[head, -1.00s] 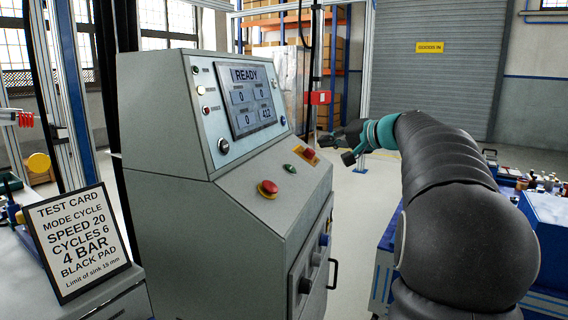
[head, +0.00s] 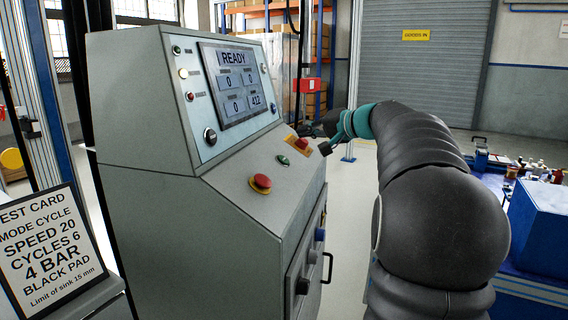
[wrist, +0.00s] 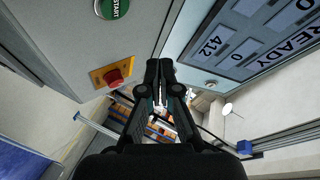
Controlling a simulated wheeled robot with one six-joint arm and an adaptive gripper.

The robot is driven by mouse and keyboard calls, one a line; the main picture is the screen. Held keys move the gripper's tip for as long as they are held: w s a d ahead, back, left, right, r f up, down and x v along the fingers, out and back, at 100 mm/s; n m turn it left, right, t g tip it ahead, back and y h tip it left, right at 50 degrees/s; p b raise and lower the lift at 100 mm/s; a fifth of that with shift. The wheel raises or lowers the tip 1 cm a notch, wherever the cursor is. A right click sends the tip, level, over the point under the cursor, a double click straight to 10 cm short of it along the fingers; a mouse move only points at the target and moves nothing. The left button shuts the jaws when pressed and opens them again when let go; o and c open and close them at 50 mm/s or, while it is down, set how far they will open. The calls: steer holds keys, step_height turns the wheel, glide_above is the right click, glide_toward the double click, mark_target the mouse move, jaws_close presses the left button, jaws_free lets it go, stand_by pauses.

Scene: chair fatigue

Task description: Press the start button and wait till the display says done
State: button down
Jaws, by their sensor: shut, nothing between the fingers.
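The grey test console carries a display (head: 237,82) that reads READY, with 0, 0, 0 and 412 below. The green START button (head: 283,160) is on the sloped panel, between a red mushroom button (head: 260,183) and a red button on a yellow plate (head: 302,143). My gripper (head: 318,138) is beyond the panel's far right end, shut and empty. In the wrist view my gripper (wrist: 160,67) points between the panel and the display. There the START button (wrist: 112,7) is at the upper left, apart from the fingers.
A test card (head: 48,252) stands left of the console. A blue box (head: 540,228) sits on a bench at the right. Floor is clear between console and bench.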

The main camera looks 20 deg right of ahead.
mark_target(281, 155)
steer(key=f, duration=0.1)
steer(key=w+a+f+b, duration=0.1)
steer(key=f+b, duration=0.1)
steer(key=f, duration=0.1)
steer(key=shift+w+a+f, duration=0.1)
steer(key=shift+w+a, duration=0.15)
steer(key=shift+a, duration=0.15)
steer(key=shift+w+a+f+b, duration=0.4)
steer(key=shift+f+b, duration=0.2)
steer(key=shift+b, duration=0.2)
steer(key=shift+f, duration=0.1)
stand_by(0.5)
steer(key=shift+w+a+f+b, duration=0.1)
steer(key=shift+a+f+b, duration=0.15)
steer(key=shift+b, duration=0.3)
steer(key=shift+w+a+f+b, duration=0.1)
steer(key=shift+w+f+b, duration=0.05)
steer(key=shift+f+b, duration=0.25)
stand_by(0.4)
steer(key=shift+r, duration=0.15)
stand_by(0.3)
steer(key=shift+s+d+r+p, duration=0.3)
steer(key=shift+d+r+p, duration=0.05)
steer(key=shift+r, duration=0.25)
